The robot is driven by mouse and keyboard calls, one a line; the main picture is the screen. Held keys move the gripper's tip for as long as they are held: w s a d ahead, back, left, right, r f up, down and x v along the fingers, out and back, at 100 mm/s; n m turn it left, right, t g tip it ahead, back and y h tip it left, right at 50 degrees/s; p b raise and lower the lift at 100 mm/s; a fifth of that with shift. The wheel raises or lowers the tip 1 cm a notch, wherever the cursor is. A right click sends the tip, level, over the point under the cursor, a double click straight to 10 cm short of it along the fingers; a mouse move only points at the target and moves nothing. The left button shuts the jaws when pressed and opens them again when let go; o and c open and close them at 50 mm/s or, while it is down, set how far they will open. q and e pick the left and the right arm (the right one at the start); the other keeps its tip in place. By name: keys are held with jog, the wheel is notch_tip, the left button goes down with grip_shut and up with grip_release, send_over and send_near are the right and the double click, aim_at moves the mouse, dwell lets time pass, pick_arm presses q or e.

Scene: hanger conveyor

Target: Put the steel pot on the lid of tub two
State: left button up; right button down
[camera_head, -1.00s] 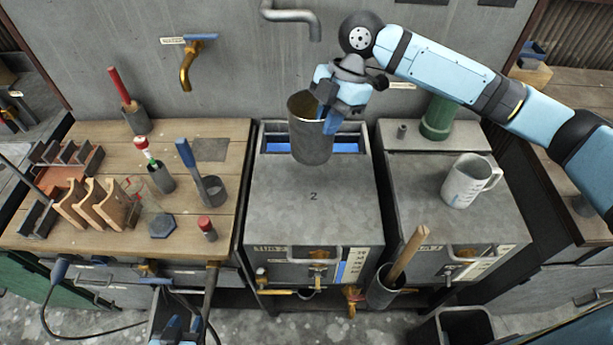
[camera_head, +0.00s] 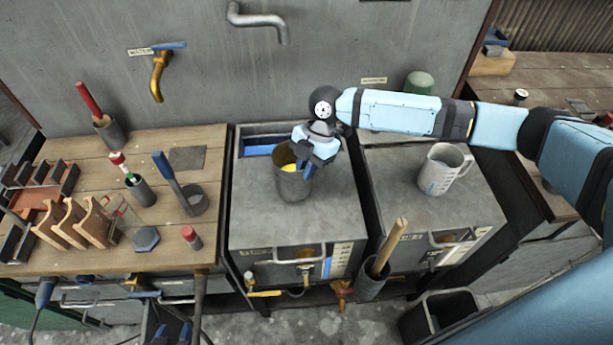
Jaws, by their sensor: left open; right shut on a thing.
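The steel pot (camera_head: 293,187) is a grey cylinder, upright, over the grey lid of tub two (camera_head: 255,215). I cannot tell whether its base touches the lid. Something yellowish shows inside it. My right gripper (camera_head: 303,165) comes from the right and is shut on the pot's right rim. The pot and gripper hide part of the lid, including its number.
A blue-lined opening (camera_head: 262,147) lies behind the lid. A white measuring jug (camera_head: 442,168) stands on the neighbouring tub. A wooden bench (camera_head: 110,240) at left holds wooden racks and tools. A wooden handle (camera_head: 390,246) rises at the front right.

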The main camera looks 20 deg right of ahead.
aim_at(302, 192)
jog(key=shift+f, duration=2)
jog(key=c, duration=1.2)
grip_release()
jog(key=shift+f, duration=0.15)
jog(key=b+v, duration=0.1)
jog(key=v, duration=1.1)
jog(key=shift+b, duration=0.35)
